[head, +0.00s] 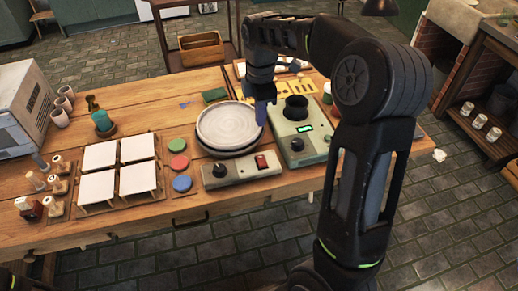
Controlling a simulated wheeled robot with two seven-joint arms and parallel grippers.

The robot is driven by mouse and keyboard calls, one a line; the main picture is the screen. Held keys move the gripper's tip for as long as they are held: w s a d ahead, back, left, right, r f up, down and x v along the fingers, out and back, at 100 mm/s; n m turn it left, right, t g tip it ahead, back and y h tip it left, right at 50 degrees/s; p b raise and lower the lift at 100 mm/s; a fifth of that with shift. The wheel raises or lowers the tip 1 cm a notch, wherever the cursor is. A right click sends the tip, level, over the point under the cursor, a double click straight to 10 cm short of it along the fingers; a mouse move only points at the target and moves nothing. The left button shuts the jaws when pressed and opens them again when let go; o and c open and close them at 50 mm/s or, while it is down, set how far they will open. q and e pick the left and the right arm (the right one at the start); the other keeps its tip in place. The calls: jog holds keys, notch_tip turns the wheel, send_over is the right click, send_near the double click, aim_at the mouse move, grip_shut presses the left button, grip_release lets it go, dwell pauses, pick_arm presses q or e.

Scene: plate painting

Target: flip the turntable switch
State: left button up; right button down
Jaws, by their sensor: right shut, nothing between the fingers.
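The turntable (203,146) stands near the middle of the wooden table, with a pale round plate (226,122) on it. In front of it is a grey control box (240,175) with a black knob on its left and a red switch (262,162) on its right. My right gripper (261,115) points down at the plate's right edge, behind the red switch in the picture. Its fingers are shut with nothing between them, and it appears apart from the switch. Whether the switch is on or off is too small to tell. My left gripper is out of view.
A green device (298,150) with a lit display and a black cup stands right of the turntable. Red, green and blue discs (181,183) lie left of the control box. White square tiles (137,180) sit further left. The table's front edge is clear.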

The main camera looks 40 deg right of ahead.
aim_at(260, 157)
notch_tip(260, 157, down, 14)
jog(key=shift+r+p, duration=0.1)
jog(key=shift+p, duration=0.95)
